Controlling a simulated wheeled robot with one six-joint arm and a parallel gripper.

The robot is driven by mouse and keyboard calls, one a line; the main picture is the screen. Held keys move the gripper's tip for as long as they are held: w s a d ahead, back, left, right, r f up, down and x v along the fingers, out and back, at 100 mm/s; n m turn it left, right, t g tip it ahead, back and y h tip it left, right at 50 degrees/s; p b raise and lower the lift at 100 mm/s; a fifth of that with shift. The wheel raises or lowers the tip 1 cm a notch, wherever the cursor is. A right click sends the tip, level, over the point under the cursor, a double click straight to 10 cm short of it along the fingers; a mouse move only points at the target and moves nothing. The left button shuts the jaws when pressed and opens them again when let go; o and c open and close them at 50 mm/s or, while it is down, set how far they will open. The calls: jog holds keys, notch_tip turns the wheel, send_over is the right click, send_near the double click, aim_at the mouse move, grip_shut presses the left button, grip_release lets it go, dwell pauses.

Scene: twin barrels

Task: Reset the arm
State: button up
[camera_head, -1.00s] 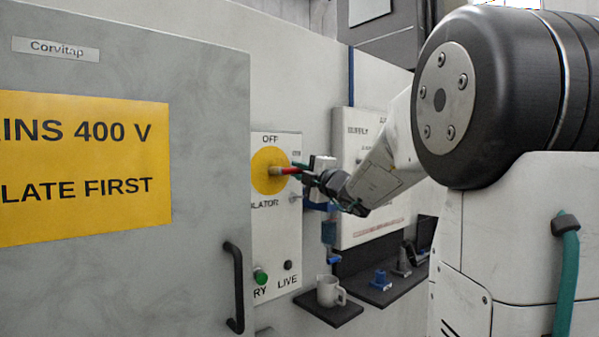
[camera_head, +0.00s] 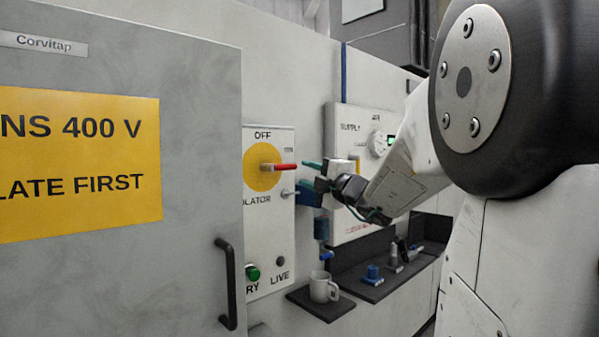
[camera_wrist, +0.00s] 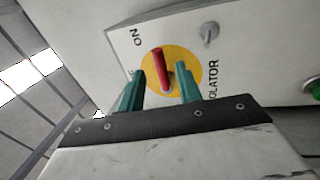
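The red handle (camera_head: 282,167) sits on a yellow disc (camera_head: 257,178) on the isolator panel (camera_head: 269,220). It points right in the head view, toward the ON side, with OFF above the disc. In the wrist view the red handle (camera_wrist: 160,65) shows between my two teal fingers. My gripper (camera_wrist: 161,76) is open with nothing held. In the head view my gripper (camera_head: 312,167) is a little to the right of the handle's end, apart from it. The lower finger is hard to make out there.
A grey cabinet door (camera_head: 205,180) with a black pull handle (camera_head: 228,285) fills the left. A mug (camera_head: 322,287) stands on a small dark shelf below the panel. Blue and grey items sit on another shelf (camera_head: 385,287). A supply box (camera_head: 343,228) is behind my arm.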

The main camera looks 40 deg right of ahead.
jog(key=shift+s+f, duration=0.1)
jog(key=shift+s, duration=0.25)
dwell(0.3)
jog(key=s+a+f+n+g+y, duration=0.35)
jog(key=a+f+n+g, duration=0.4)
jog(key=n, duration=0.75)
jog(key=s+a+f+n+g+y, duration=0.35)
jog(key=a+f+n, duration=0.45)
jog(key=a+n, duration=0.45)
jog(key=s+a+f+n+g+h, duration=0.2)
jog(key=s+f+n+g+h, duration=0.2)
jog(key=s+n, duration=0.6)
jog(key=s+a+f+n+g+h, duration=0.3)
jog(key=s+f+n, duration=0.2)
jog(key=s+n, duration=0.5)
jog(key=shift+s+a+f+n+g+h, duration=0.3)
jog(key=shift+f+n+g+h, duration=0.1)
jog(key=shift+n, duration=2.75)
